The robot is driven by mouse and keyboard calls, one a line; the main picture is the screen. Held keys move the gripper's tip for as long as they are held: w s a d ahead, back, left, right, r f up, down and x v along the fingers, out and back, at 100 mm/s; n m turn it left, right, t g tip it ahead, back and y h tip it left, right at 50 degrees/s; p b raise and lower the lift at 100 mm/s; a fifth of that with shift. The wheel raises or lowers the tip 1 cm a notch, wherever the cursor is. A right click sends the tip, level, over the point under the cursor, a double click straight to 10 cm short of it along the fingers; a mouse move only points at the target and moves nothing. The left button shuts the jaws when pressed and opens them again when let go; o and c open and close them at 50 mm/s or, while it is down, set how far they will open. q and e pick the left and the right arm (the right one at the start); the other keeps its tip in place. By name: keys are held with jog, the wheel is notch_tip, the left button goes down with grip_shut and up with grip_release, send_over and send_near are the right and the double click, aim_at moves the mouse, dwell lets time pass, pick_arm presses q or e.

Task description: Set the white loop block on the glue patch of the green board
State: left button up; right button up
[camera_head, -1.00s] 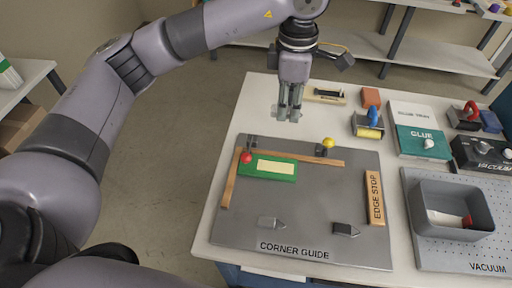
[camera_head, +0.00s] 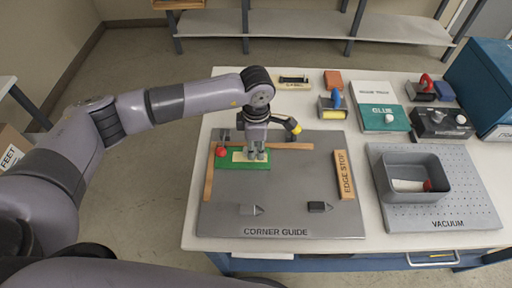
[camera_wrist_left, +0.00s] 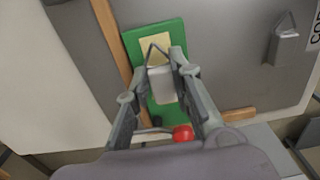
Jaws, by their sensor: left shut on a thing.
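The green board (camera_head: 226,164) lies in the inner corner of the wooden strips on the grey corner guide plate (camera_head: 285,205). Its pale glue patch (camera_head: 237,157) is partly covered by my left gripper (camera_head: 253,155), which points down over the board. In the left wrist view, the gripper is shut on the white loop block (camera_wrist_left: 163,86), a white block with a dark wire loop. The block is over the green board (camera_wrist_left: 142,40), beside the visible part of the glue patch (camera_wrist_left: 153,50). I cannot tell whether it touches. My right gripper is out of view.
A red knob (camera_head: 221,152) stands at the board's left end, and a yellow knob (camera_head: 296,129) is close right of my gripper. The edge stop (camera_head: 344,174) and a grey bin (camera_head: 414,182) are to the right. The plate's middle is clear.

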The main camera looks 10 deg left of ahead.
pick_arm(q)
jog(key=shift+f, duration=1.1)
jog(key=o, duration=0.9)
jog(key=shift+r, duration=0.1)
jog(key=shift+o, duration=0.2)
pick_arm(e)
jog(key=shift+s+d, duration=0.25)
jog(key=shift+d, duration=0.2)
